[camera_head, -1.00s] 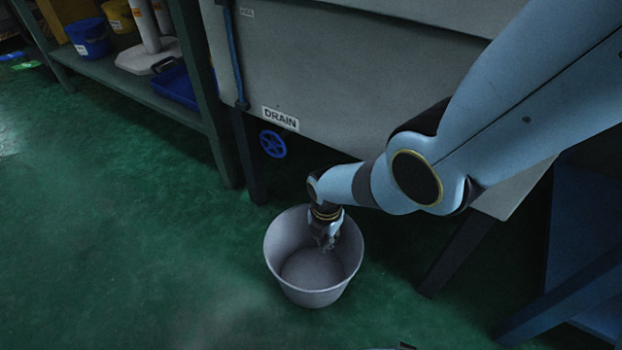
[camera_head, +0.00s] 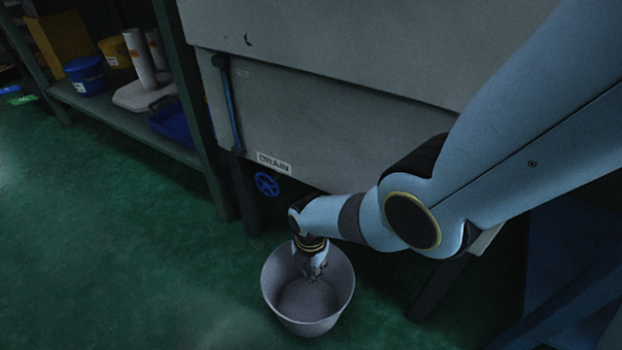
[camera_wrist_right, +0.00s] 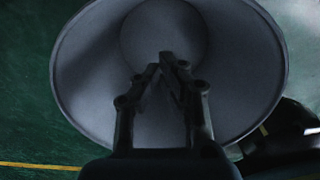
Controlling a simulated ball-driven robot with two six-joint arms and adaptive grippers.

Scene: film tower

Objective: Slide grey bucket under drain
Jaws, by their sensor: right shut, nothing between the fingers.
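The grey bucket (camera_head: 284,308) stands upright on the green floor, in front of the tank and a little to the right below the drain valve. My right gripper (camera_head: 312,274) reaches down into the bucket's mouth, near its back rim. In the right wrist view the gripper (camera_wrist_right: 164,62) is shut and empty, with its fingertips over the bucket's inside (camera_wrist_right: 235,60). I cannot tell whether it touches the bucket wall. The DRAIN label (camera_head: 273,163) and the blue valve wheel (camera_head: 267,184) are on the tank's lower front edge. My left gripper is not in view.
The grey tank (camera_head: 310,120) stands on dark legs behind the bucket. A green shelf (camera_head: 130,121) at left holds a blue bucket (camera_head: 86,76), a yellow bucket (camera_head: 115,52) and a blue tray (camera_head: 172,124). The floor at left is clear.

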